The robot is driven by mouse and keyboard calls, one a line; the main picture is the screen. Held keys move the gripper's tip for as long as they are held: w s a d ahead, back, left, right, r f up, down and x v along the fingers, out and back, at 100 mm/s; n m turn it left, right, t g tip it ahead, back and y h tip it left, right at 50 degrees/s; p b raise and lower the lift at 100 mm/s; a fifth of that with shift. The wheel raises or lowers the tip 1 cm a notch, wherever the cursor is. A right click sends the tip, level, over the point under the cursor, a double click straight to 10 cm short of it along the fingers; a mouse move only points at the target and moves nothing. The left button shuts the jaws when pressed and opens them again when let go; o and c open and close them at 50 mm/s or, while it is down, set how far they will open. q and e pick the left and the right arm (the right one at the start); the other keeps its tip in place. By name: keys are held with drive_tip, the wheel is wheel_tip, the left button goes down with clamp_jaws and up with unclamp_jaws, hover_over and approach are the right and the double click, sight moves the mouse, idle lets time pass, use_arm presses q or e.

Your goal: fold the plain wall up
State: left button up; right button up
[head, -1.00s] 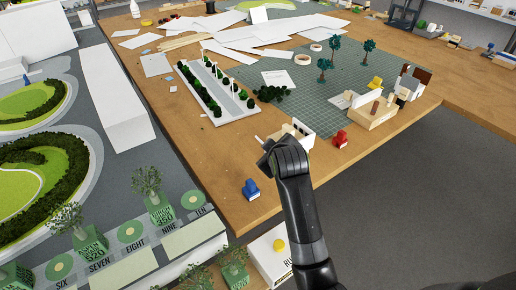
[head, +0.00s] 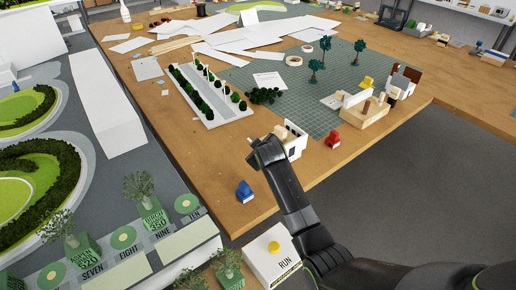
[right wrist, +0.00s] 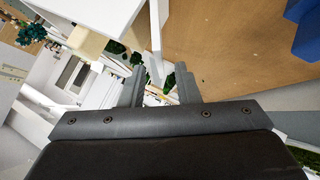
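A small white model house with upright walls (head: 294,139) stands near the table's front edge in the head view. My right gripper (head: 262,145) is at its left side and partly hides it. In the right wrist view, a thin white wall (right wrist: 155,35) is seen nearly edge-on, its near end in line with the gap between the fingers of my right gripper (right wrist: 158,80). The fingers are apart, and I cannot tell whether either touches the wall. Which wall is the plain one is not clear. My left gripper is in neither view.
A blue piece (head: 244,192) lies left of my right gripper and a red piece (head: 333,139) to its right. A planted white strip (head: 210,95) lies behind. A RUN box with a yellow button (head: 271,260) stands in front of the table.

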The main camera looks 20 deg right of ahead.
drive_tip(key=shift+b+x, duration=0.3)
drive_tip(key=shift+x, duration=2.25)
clamp_jaws()
